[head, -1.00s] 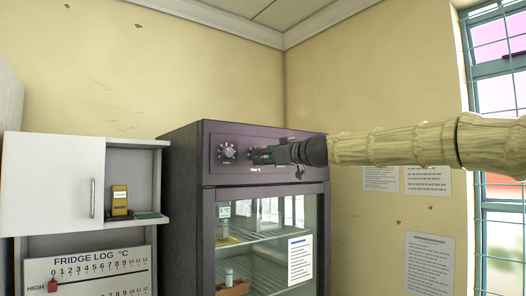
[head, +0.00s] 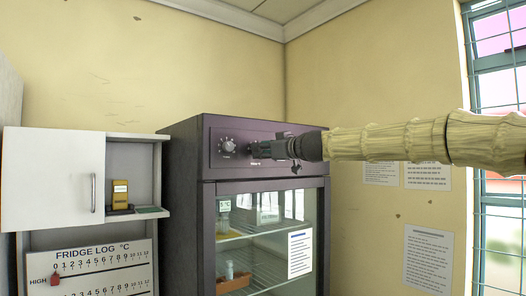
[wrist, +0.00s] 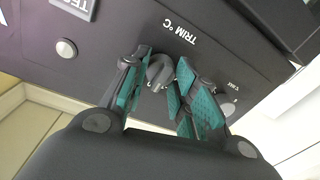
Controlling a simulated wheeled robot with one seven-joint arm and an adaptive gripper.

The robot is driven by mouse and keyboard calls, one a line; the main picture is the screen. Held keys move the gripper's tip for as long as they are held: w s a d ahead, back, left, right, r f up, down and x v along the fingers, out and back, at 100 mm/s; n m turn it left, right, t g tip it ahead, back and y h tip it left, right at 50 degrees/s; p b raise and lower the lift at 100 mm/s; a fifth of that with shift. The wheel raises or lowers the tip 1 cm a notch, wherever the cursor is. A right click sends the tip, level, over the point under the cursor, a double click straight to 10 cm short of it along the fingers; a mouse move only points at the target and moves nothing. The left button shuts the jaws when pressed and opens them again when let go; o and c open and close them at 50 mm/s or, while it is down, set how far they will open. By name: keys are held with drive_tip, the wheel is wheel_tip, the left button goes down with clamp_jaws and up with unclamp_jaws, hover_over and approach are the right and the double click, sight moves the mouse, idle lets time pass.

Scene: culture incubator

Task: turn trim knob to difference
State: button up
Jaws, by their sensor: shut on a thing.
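The trim knob (wrist: 158,72) is a small grey knob on the dark panel under the printed label "TRIM °C" (wrist: 179,31) in the wrist view. My gripper (wrist: 160,80) has its teal-padded fingers on either side of the knob and is shut on it. In the head view my gripper (head: 258,150) reaches in from the right to the top panel of the incubator (head: 205,200) and hides the trim knob. The knob's pointer and the value it points to cannot be made out.
A larger dial (head: 228,147) with marks around it sits left of my gripper on the same panel. A round grey button (wrist: 66,48) shows in the wrist view. Below is a glass door (head: 262,240). A white cabinet (head: 50,180) and fridge log board (head: 100,270) stand left.

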drive_tip(key=shift+m, duration=0.3)
drive_tip(key=m+b, duration=0.2)
drive_tip(key=m, duration=0.1)
drive_tip(key=shift+f+b, duration=0.1)
drive_tip(key=shift+b, duration=0.2)
drive_tip(key=shift+m+b, duration=0.65)
drive_tip(key=shift+m, duration=1.45)
drive_tip(key=o, duration=1)
drive_tip(key=shift+o, duration=0.2)
drive_tip(key=shift+d, duration=0.1)
